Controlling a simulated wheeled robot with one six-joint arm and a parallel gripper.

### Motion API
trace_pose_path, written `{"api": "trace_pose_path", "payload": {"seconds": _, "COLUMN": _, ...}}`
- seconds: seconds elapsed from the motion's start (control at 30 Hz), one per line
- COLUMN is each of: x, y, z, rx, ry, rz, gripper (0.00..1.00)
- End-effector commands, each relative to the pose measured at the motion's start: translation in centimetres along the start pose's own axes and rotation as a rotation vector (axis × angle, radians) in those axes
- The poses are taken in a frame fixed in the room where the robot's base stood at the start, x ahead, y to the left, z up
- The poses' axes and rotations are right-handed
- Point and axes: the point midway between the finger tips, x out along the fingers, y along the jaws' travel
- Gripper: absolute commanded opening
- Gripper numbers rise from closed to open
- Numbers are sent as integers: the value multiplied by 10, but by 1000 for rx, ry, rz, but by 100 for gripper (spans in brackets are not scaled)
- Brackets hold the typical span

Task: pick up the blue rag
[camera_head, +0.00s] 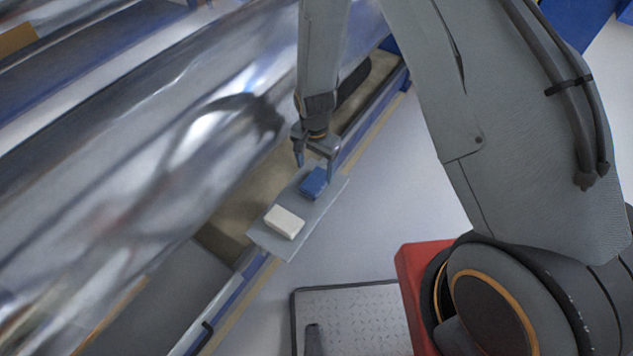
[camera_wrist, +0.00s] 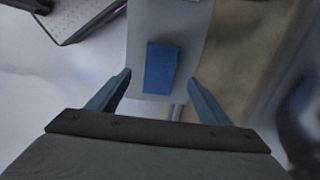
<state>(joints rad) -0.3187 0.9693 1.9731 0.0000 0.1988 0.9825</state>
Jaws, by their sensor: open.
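The blue rag (camera_head: 314,183) is a small folded block lying on a narrow grey shelf (camera_head: 267,240), near the shelf's far end in the head view. My gripper (camera_head: 315,166) is open just above and beside the rag, fingers pointing down. In the wrist view the blue rag (camera_wrist: 160,68) lies ahead of the gap between my two blue fingertips (camera_wrist: 158,78), with a finger to each side. Nothing is between the fingers' pads, and I see no contact with the rag.
A white block (camera_head: 285,222) lies on the same shelf, nearer the camera. Large shiny film rollers (camera_head: 150,150) fill the left side, close to the shelf. A blue-edged machine rail (camera_head: 232,300) runs beneath it. Pale open floor (camera_head: 400,200) lies to the right.

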Motion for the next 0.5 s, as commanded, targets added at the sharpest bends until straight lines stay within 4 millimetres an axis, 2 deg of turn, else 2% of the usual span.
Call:
{"api": "trace_pose_path", "payload": {"seconds": 0.3, "x": 37, "y": 1, "z": 0, "rx": 0, "ry": -1, "rz": 2, "gripper": 73}}
{"api": "trace_pose_path", "payload": {"seconds": 0.5, "x": 46, "y": 0, "z": 0, "rx": 0, "ry": 0, "rz": 0, "gripper": 73}}
